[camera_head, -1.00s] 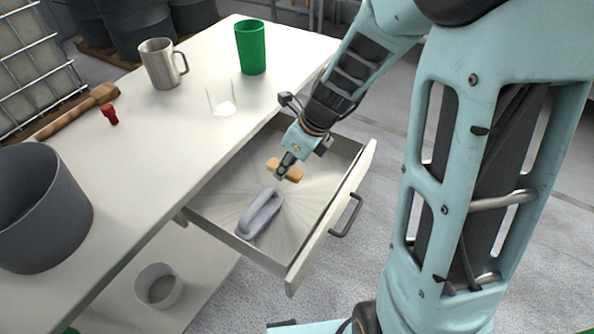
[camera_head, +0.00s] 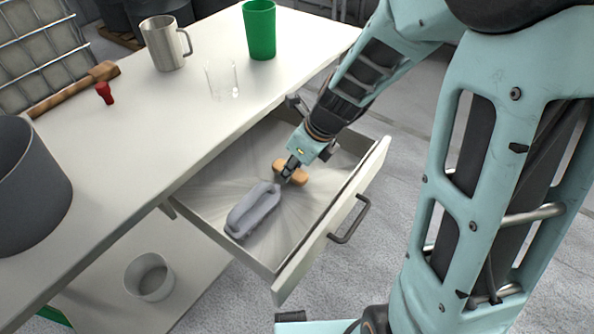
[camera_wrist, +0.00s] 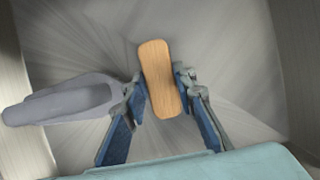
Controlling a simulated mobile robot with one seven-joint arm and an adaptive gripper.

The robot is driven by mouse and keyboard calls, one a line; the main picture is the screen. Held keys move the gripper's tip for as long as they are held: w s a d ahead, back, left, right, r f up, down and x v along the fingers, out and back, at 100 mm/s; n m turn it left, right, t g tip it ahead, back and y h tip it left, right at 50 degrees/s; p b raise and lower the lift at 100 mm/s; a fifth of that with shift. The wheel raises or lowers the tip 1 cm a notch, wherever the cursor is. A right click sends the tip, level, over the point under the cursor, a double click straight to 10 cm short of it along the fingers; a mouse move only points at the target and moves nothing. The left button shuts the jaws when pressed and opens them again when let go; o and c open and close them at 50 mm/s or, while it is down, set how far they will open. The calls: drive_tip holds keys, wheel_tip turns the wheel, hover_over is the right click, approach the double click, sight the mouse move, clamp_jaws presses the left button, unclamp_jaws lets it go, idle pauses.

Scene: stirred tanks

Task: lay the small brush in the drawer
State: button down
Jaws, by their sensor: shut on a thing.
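The small brush (camera_head: 297,173) shows as a tan wooden block between my fingertips. In the wrist view the brush (camera_wrist: 160,78) stands upright in the picture, with a finger on each side. My gripper (camera_wrist: 160,92) is shut on it; in the head view my gripper (camera_head: 289,171) is down inside the open drawer (camera_head: 328,222). Whether the brush touches the drawer floor I cannot tell. A grey oblong thing with a handle (camera_head: 252,212) lies in the drawer, left of the brush. In the wrist view this grey thing (camera_wrist: 62,102) reaches close to my left finger.
On the white table (camera_head: 140,130) stand a metal mug (camera_head: 163,44), a green cup (camera_head: 260,30), a clear glass (camera_head: 221,80), a red stopper (camera_head: 104,93), a hammer (camera_head: 75,88) and a dark pot (camera_head: 30,190). A small pot (camera_head: 150,278) stands on the lower shelf. The drawer's front part is clear.

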drive_tip(key=shift+f, duration=0.1)
drive_tip(key=shift+f, duration=0.1)
drive_tip(key=shift+f, duration=0.15)
drive_tip(key=c, duration=1.8)
unclamp_jaws()
drive_tip(key=shift+c, duration=0.2)
drive_tip(key=shift+r, duration=0.4)
drive_tip(key=p+v, duration=0.4)
drive_tip(key=v, duration=0.7)
drive_tip(key=shift+r, duration=0.35)
